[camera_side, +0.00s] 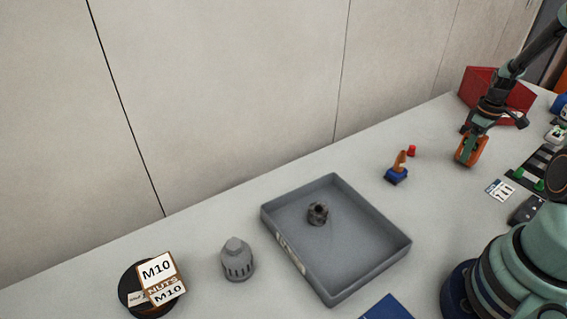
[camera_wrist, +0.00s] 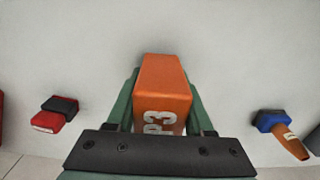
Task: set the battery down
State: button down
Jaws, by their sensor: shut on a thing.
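The battery is an orange block with white P3 lettering, seen in the wrist view (camera_wrist: 162,85) and, smaller, in the side view (camera_side: 474,152). My gripper (camera_wrist: 163,105) is shut on it, with a green jaw against each side. In the side view my gripper (camera_side: 470,146) points down over the right part of the table (camera_side: 330,165). The battery's lower end is close to the tabletop there. I cannot tell whether it touches.
A grey tray (camera_side: 375,265) holds a dark nut (camera_side: 318,213). Cards and black items lie to the right.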

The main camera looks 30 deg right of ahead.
jog(key=shift+f, duration=0.4)
jog(key=shift+f, duration=0.1)
jog(key=shift+c, duration=1.4)
grip_release()
